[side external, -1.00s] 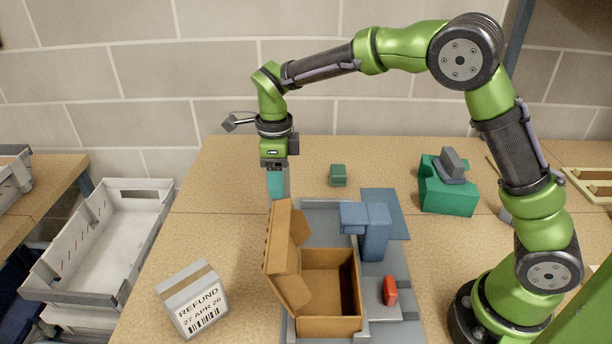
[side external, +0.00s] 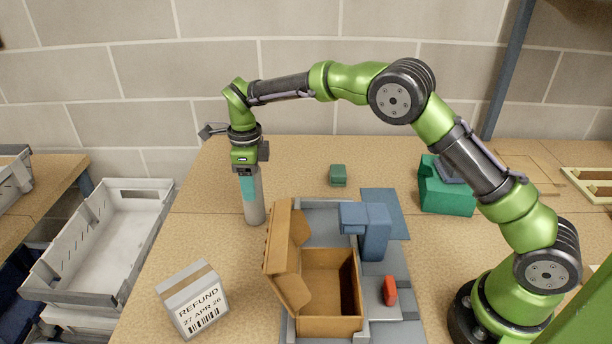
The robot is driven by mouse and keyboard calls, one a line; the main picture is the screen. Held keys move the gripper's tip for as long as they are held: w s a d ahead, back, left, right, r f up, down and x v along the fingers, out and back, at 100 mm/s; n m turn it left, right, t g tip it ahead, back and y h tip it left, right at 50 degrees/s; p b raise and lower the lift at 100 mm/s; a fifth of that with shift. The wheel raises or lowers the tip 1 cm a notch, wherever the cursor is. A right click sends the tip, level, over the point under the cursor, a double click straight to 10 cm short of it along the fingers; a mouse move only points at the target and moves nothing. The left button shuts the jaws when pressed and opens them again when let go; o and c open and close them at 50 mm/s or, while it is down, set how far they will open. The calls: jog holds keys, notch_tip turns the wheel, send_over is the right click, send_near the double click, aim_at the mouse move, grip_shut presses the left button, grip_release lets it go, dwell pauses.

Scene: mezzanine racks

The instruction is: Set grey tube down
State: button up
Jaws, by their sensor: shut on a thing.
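The grey tube (side external: 254,204) hangs upright below my gripper (side external: 249,178), at the left of the brown open box. My gripper is shut on its upper part, with a teal finger showing against the tube. The tube's lower end shows just left of the box flap, over the wooden table (side external: 200,234). I cannot tell whether the tube's bottom touches the table.
The open cardboard box (side external: 330,326) sits in a grey-blue fixture (side external: 375,236) close to the tube's right. A small green block (side external: 338,175) stands behind. A white tray (side external: 60,294) is at far left.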

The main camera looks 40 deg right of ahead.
jog(key=shift+f, duration=0.15)
jog(key=o, duration=1)
jog(key=shift+o, duration=0.2)
